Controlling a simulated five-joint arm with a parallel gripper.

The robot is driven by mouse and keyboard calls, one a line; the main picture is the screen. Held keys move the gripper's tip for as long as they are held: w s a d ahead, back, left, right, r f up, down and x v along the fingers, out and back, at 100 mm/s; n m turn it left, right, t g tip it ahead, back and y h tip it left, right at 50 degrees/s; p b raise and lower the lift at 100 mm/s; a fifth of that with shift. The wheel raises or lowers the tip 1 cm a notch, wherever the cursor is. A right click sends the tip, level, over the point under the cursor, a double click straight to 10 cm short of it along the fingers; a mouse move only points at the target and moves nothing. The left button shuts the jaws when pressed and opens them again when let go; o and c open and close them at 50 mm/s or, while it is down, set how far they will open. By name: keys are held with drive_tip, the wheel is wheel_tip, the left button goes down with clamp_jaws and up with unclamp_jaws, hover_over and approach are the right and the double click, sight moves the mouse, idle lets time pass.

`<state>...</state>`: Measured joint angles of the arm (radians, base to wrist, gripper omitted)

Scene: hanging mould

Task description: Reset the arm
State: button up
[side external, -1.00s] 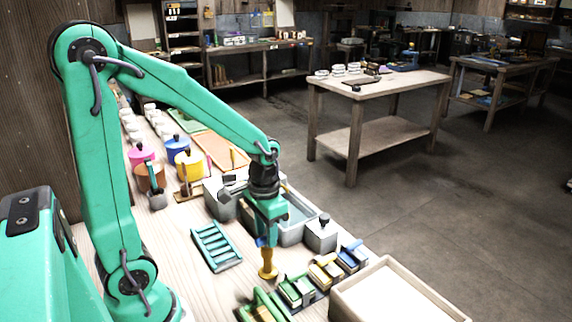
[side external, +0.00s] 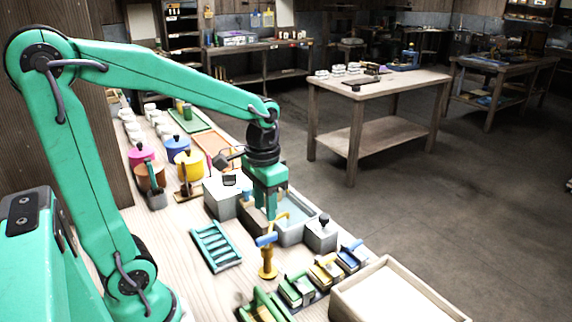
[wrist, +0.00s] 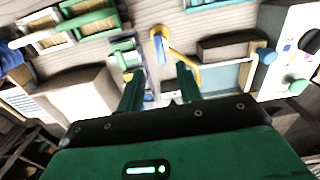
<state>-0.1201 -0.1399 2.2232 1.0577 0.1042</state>
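My gripper (side external: 270,212) points down, raised above the bench beside a yellow stand (side external: 268,262). The stand has a round foot, a blue crosspiece (side external: 266,240) and a curved yellow arm reaching up to the right. In the wrist view my two dark green fingers (wrist: 160,88) are spread apart, with nothing visibly held between them. The yellow arm (wrist: 178,55) and a blue-tipped part show just beyond the fingertips.
A grey water basin (side external: 291,237) and a grey box (side external: 222,197) stand close to my gripper. A teal rack (side external: 216,246) lies in front left. Several coloured moulds (side external: 297,290) and a pale tray (side external: 350,300) are at the front. Coloured pots stand behind left.

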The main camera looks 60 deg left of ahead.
drive_tip(key=shift+r, duration=0.15)
drive_tip(key=s+d+r+t, duration=0.3)
drive_tip(key=s+r+t, duration=0.2)
drive_tip(key=s, duration=0.1)
drive_tip(key=shift+s+d+r+t, duration=0.25)
drive_tip(key=shift+s+r+t, duration=0.05)
drive_tip(key=shift+r, duration=0.1)
